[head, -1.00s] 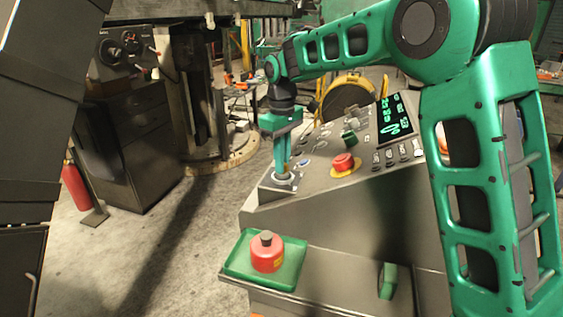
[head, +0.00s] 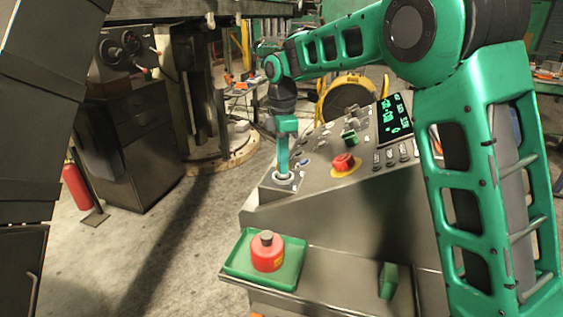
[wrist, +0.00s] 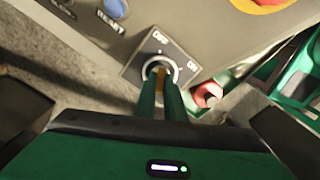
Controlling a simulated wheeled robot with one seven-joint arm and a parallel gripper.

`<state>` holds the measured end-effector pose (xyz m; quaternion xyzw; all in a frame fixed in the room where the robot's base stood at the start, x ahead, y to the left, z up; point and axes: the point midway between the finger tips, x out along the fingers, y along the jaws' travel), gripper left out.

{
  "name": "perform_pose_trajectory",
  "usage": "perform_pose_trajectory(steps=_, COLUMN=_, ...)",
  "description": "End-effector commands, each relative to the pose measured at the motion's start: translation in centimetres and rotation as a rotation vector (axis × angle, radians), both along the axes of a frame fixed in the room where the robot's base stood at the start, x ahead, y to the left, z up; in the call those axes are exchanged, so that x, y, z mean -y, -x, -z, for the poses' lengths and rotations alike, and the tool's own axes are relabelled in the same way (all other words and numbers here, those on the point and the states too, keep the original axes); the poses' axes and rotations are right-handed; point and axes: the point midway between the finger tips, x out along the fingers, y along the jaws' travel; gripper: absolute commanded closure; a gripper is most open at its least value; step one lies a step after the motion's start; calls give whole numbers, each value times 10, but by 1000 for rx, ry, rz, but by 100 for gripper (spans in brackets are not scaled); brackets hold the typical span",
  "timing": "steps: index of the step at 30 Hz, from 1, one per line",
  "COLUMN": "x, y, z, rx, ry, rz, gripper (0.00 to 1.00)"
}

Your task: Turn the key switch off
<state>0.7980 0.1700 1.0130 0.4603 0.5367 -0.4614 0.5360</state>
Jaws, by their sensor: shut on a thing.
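The key switch (wrist: 148,68) sits on a square plate at the corner of the sloped grey control panel, with a round metal collar and the marks "OFF" and "ON". It also shows in the head view (head: 284,179), below my fingers. My gripper (wrist: 161,88) is shut on the key (wrist: 160,71), of which only a brass-coloured sliver shows between the fingertips. In the head view my gripper (head: 283,172) points down at the switch. The fingers hide most of the key.
A red emergency stop button (head: 343,162) on a yellow base is right of the switch. A blue "RESET" button (wrist: 115,9) is close by. A green tray (head: 238,262) with a red canister (head: 267,252) stands in front, below the panel.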

Motion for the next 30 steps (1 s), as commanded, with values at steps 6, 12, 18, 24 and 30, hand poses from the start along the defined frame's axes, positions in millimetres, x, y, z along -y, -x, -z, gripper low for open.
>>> perform_pose_trajectory(steps=6, x=3, y=-2, z=0, rx=2, ry=1, rz=-101, gripper=100)
perform_pose_trajectory(steps=12, x=4, y=-2, z=0, rx=3, ry=1, rz=-150, gripper=100)
perform_pose_trajectory(steps=18, x=4, y=-3, z=-1, rx=3, ry=1, rz=-166, gripper=100)
perform_pose_trajectory(steps=24, x=4, y=-3, z=-1, rx=4, ry=1, rz=-165, gripper=100)
perform_pose_trajectory(steps=30, x=4, y=-3, z=-1, rx=4, ry=1, rz=-165, gripper=72)
